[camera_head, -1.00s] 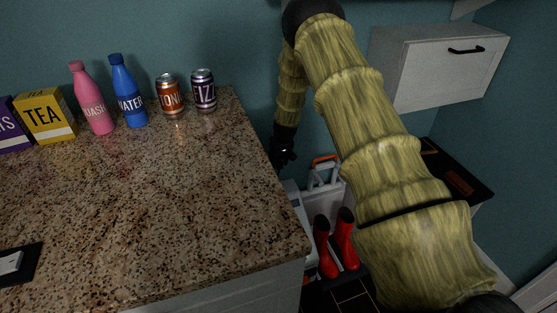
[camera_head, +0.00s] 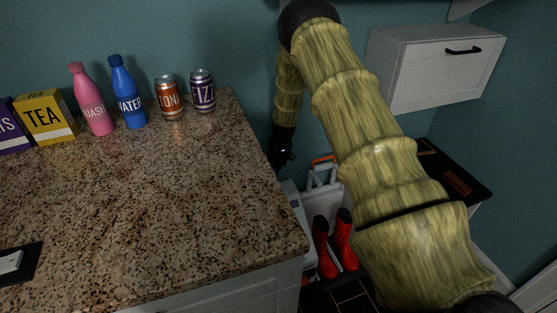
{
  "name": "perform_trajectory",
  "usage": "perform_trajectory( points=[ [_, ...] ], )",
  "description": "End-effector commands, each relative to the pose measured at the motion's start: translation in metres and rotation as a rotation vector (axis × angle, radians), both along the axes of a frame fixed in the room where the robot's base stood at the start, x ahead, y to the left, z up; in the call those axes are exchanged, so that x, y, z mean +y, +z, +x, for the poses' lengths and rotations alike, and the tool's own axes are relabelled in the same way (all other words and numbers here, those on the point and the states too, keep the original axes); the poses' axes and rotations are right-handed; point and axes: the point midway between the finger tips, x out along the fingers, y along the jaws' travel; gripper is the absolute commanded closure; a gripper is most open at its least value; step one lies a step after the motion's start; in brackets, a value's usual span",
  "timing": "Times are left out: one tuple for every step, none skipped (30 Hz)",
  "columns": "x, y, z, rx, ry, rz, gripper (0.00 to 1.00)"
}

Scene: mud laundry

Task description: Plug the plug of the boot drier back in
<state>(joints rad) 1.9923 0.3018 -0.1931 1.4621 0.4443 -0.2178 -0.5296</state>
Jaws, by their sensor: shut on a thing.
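My gripper (camera_head: 281,157) hangs low beside the right edge of the counter, close to the back wall. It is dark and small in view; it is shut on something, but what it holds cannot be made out. The boot drier seems to be the pale unit (camera_head: 322,205) on the floor right of the counter, with an orange-topped handle (camera_head: 324,160). Red boots (camera_head: 342,240) stand in front of it. The plug, its cord and the socket cannot be made out.
The speckled counter (camera_head: 170,200) fills the left, with a tea box (camera_head: 45,117), a pink bottle (camera_head: 92,100), a blue bottle (camera_head: 127,92) and two cans (camera_head: 186,95) at its back. A white wall cabinet (camera_head: 437,70) and a dark bench top (camera_head: 455,180) are at right.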

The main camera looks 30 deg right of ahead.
Motion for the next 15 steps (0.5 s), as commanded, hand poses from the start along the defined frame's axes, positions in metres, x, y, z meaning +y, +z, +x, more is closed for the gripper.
perform_trajectory(
  points=[
    [-0.0018, 0.0135, 0.0193, -0.04, -0.001, -0.013, 0.87],
    [-0.0015, 0.0135, 0.0195, -0.04, -0.001, -0.013, 0.87],
    [-0.0012, 0.0137, 0.0198, -0.041, -0.001, -0.014, 0.61],
    [-0.0009, 0.0138, 0.0199, -0.041, 0.0, -0.013, 0.56],
    [-0.0006, 0.0137, 0.0201, -0.041, 0.0, -0.013, 0.51],
    [-0.0002, 0.0138, 0.0203, -0.041, 0.0, -0.013, 0.43],
    [0.0, 0.0138, 0.0204, -0.041, 0.001, -0.013, 0.38],
    [0.0005, 0.014, 0.0207, -0.041, 0.001, -0.012, 0.38],
    [0.0013, 0.014, 0.0211, -0.041, 0.001, -0.012, 0.38],
    [0.0019, 0.014, 0.0215, -0.041, 0.002, -0.012, 0.38],
    [0.0026, 0.0142, 0.0218, -0.041, 0.003, -0.012, 0.38],
    [0.0031, 0.0142, 0.022, -0.041, 0.004, -0.012, 0.38],
    [0.0032, 0.0143, 0.0221, -0.041, 0.004, -0.012, 0.38],
    [0.0031, 0.0144, 0.022, -0.041, 0.005, -0.013, 0.38],
    [0.0028, 0.0145, 0.0219, -0.041, 0.006, -0.013, 0.38]
  ],
)
